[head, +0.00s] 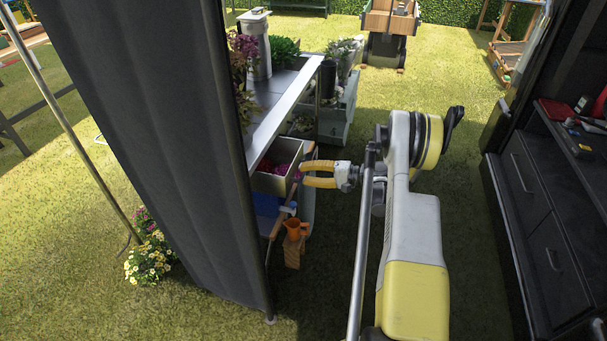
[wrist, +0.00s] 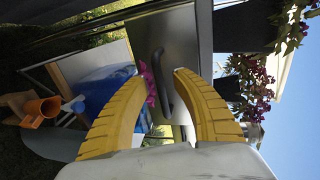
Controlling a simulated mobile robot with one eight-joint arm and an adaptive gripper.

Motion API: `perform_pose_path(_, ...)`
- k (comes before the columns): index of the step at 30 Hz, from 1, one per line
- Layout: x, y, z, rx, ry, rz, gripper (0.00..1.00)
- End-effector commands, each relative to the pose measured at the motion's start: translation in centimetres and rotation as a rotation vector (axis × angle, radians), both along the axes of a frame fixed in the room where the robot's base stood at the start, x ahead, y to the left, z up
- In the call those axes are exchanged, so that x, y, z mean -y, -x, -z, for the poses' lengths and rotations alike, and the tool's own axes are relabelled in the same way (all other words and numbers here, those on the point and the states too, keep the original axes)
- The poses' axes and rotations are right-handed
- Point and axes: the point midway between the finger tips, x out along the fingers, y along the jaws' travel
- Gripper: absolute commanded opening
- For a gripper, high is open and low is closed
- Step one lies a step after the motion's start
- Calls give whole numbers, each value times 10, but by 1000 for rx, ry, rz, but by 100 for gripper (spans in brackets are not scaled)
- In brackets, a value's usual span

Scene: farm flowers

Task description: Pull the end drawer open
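The end drawer (head: 295,168) is a pale box at the near end of the metal-topped bench, with pink flowers (head: 283,168) inside. It stands out from under the bench top, so it is at least partly open. My gripper (head: 305,175) has its yellow fingers pointed at the drawer front from the right. In the wrist view, the grey drawer front (wrist: 190,32) carries a dark curved handle (wrist: 161,68). My gripper (wrist: 161,80) is open, its fingertips apart on either side of the handle. I cannot tell whether either finger touches it.
The bench (head: 287,103) holds potted plants. Below the drawer are an orange cup (head: 295,228) and a blue surface (head: 266,205). A dark curtain (head: 160,130) hangs at left. A black cabinet (head: 545,215) stands at right. Grass between bench and cabinet is clear except for my arm.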

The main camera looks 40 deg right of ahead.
Motion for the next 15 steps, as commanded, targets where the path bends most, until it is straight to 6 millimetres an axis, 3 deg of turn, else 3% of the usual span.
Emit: perform_pose_path(15,62,78,-21,1,0,3,32)
